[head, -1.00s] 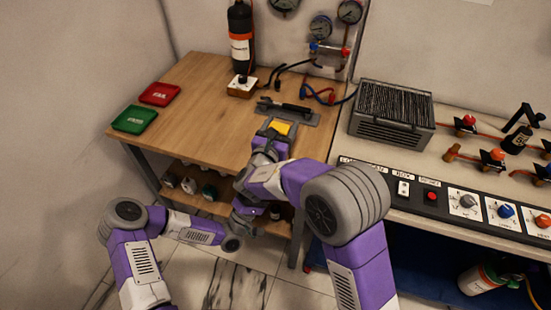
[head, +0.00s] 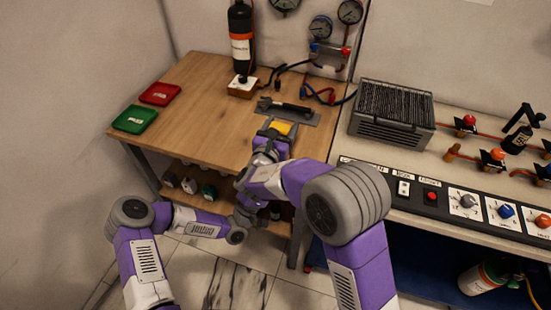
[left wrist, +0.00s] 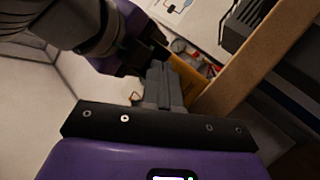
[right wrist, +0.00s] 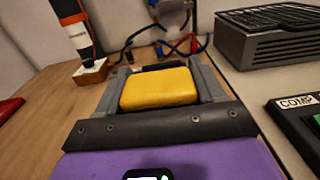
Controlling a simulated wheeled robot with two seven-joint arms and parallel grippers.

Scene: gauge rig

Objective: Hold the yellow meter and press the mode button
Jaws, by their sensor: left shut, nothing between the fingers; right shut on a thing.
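I see no mode button in any view. My left gripper is shut and empty in the left wrist view (left wrist: 160,85), its fingertips close to an orange-yellow surface that may be the meter. In the head view the left gripper is mostly hidden by my right arm, low in front of the table.
The wooden table (head: 200,110) holds a red tray (head: 160,94), a green tray (head: 135,118), a black bottle (head: 241,38) and a dark tool (head: 285,106) on a grey mat. A vented box (head: 392,112) and switch panel stand at right. The table's left middle is clear.

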